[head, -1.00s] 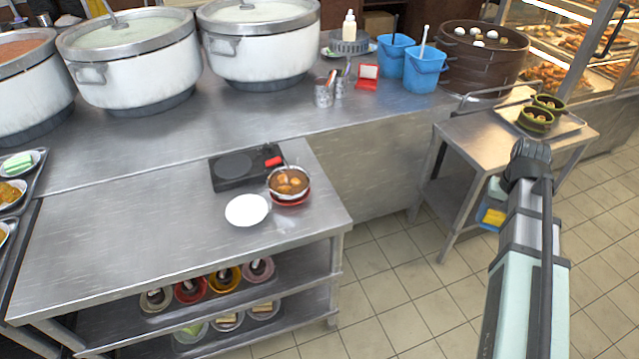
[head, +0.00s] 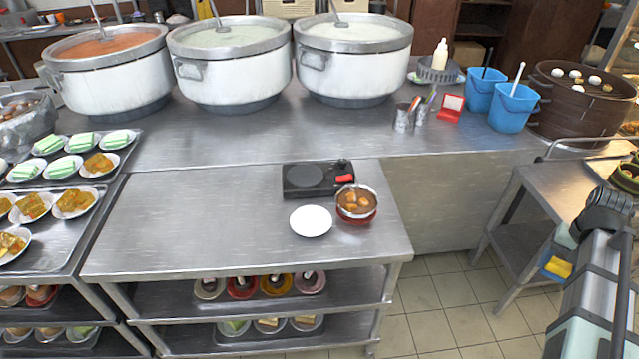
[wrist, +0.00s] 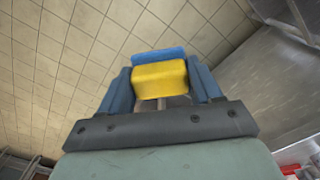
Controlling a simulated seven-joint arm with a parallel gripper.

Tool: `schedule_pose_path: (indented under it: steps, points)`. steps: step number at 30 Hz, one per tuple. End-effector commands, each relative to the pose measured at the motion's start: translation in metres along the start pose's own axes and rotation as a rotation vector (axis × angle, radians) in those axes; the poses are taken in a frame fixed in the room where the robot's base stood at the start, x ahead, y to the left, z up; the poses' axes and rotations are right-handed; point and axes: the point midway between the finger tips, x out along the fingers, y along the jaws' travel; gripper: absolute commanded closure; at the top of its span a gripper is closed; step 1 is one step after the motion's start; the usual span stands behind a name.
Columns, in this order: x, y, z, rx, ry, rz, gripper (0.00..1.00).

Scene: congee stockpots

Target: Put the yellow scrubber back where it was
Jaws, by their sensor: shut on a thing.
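The yellow scrubber (wrist: 160,78) has a yellow block with a blue layer on one side. My gripper (wrist: 161,92) is shut on it, one finger on each side, in the wrist view. In the head view the scrubber (head: 558,267) shows at the right, past my arm, in front of the small steel side table (head: 520,200). Tiled floor lies behind it in the wrist view. My arm hides most of the gripper in the head view.
A steel counter (head: 240,135) carries large stockpots (head: 232,70), blue buckets (head: 512,108) and a bamboo steamer (head: 575,115). A lower steel table (head: 200,220) holds a black burner (head: 318,180), a white plate (head: 311,221) and a bowl (head: 357,203). Open floor (head: 440,310) lies between the tables.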

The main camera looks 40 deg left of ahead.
Motion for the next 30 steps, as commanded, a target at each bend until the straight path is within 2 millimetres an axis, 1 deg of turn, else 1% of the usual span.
schedule_pose_path:
  steps: [1,5,6,11,15,17,18,23,24,29,30]
  points:
    - [-0.002,-0.015,-0.011,-0.018,0.0,0.0,0.65]
    - [-0.005,-0.057,-0.031,-0.061,0.0,0.0,0.65]
    - [-0.005,-0.07,-0.036,-0.075,0.0,0.0,0.65]
    - [-0.009,-0.125,-0.054,-0.128,0.0,0.0,0.65]
    - [-0.012,-0.176,-0.067,-0.176,0.0,0.0,0.65]
    - [-0.013,-0.199,-0.071,-0.196,0.0,0.0,0.65]
    - [-0.014,-0.214,-0.073,-0.209,0.0,0.0,0.65]
    - [-0.018,-0.276,-0.079,-0.263,0.0,0.0,0.65]
    - [-0.019,-0.292,-0.08,-0.276,0.0,0.0,0.65]
    - [-0.022,-0.356,-0.079,-0.329,0.0,0.0,0.65]
    - [-0.023,-0.373,-0.078,-0.343,0.0,0.0,0.65]
